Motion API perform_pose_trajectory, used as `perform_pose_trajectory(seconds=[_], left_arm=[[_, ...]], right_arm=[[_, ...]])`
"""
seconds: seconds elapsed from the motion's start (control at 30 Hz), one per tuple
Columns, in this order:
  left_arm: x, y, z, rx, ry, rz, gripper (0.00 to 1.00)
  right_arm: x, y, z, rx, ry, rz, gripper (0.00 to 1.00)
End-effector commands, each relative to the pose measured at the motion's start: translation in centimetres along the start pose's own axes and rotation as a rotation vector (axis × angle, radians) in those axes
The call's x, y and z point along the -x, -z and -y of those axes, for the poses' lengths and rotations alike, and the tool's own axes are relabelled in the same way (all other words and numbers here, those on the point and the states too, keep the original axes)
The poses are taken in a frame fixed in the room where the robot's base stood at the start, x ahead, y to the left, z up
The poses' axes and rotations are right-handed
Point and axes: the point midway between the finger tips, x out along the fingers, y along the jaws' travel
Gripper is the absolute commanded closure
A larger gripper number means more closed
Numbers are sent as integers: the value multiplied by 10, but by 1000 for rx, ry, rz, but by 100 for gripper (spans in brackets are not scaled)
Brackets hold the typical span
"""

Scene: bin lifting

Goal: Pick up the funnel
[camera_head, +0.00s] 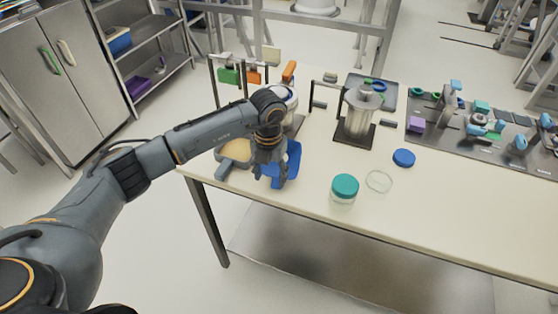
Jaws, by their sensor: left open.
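My left gripper (270,174) points down over the front left part of the table and is open. A blue, open-sided piece (293,160) stands right at its fingers, partly hidden by them. I cannot tell for sure whether this piece is the funnel, or whether the fingers touch it. A grey holder with a tan round top (235,150) lies just left of the gripper. My right gripper is not in view.
A jar with a teal lid (345,186), a clear ring-shaped dish (379,181) and a blue lid (404,157) stand to the right on the table (440,215). Behind are a metal canister on a stand (358,118) and a grey tray (385,92). The front right is clear.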

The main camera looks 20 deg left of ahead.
Motion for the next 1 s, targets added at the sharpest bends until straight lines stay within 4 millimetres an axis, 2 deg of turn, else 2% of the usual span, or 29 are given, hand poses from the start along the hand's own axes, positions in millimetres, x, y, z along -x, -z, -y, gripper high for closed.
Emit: perform_pose_trajectory(seconds=[0.03,0.23,0.43,0.47,0.7,1.0], left_arm=[[0,0,0,0,0,0,57],[0,0,0,0,0,0,98],[1,0,0,0,0,0,100],[1,0,0,0,0,0,96],[1,0,0,1,0,0,47],[1,0,0,1,0,0,45]], right_arm=[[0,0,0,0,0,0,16],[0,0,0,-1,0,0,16],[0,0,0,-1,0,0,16],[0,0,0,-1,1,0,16],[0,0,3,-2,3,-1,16],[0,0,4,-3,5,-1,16]])
